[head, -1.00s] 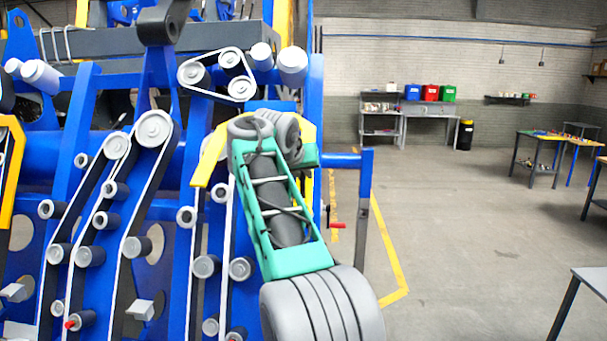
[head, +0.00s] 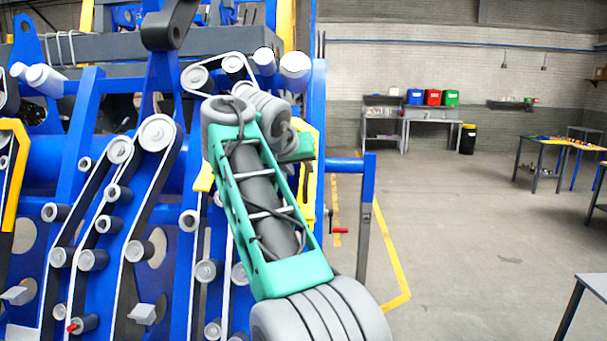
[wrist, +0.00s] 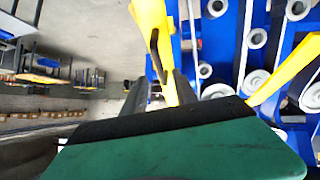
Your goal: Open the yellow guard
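The yellow guard (head: 311,185) is on the right end of the blue machine, partly hidden behind my green and grey arm in the head view. A small part of it shows left of the arm. In the wrist view, one yellow bar of the guard (wrist: 150,25) runs down toward my fingers, and another yellow bar (wrist: 285,70) slants at the right. My gripper (wrist: 160,92) shows two dark fingers standing apart beyond its green body, with yellow visible between them. I cannot tell whether they touch the guard.
Rollers and belts (head: 157,134) cover the machine's blue frame. A blue post and rail (head: 367,185) with a red handle (head: 339,230) stand just right of the arm. Open floor lies to the right, with a dark table (head: 592,284) at the lower right edge.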

